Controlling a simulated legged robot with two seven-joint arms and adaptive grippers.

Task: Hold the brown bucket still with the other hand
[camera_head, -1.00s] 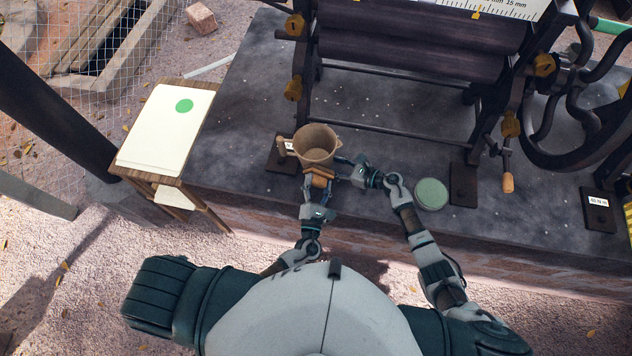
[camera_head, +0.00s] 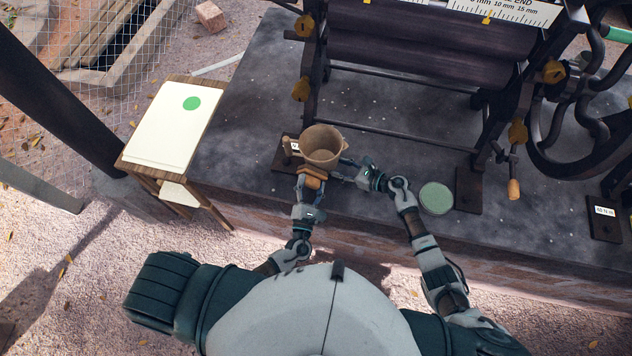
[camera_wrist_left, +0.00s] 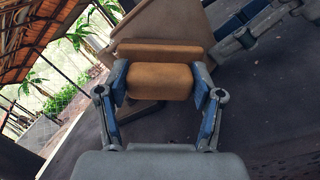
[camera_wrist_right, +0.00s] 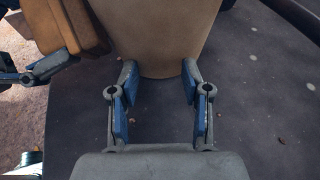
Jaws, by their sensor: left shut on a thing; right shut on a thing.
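The brown bucket (camera_head: 322,146) stands upright on the dark stone slab in the head view. It fills the top of the right wrist view (camera_wrist_right: 155,30) and shows behind the block in the left wrist view (camera_wrist_left: 160,22). My right gripper (camera_head: 346,170) is shut on the bucket, with its fingers on either side of the lower wall in the right wrist view (camera_wrist_right: 158,92). My left gripper (camera_head: 311,183) is shut on an orange-brown block (camera_wrist_left: 160,80), held close in front of the bucket. I cannot tell whether block and bucket touch.
A roller machine (camera_head: 420,55) with dark rollers stands behind the bucket. A round green-topped tin (camera_head: 436,198) lies right of my right arm. A small wooden table (camera_head: 150,150) with a green-dotted sheet stands at left. A wooden peg handle (camera_head: 291,147) is beside the bucket.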

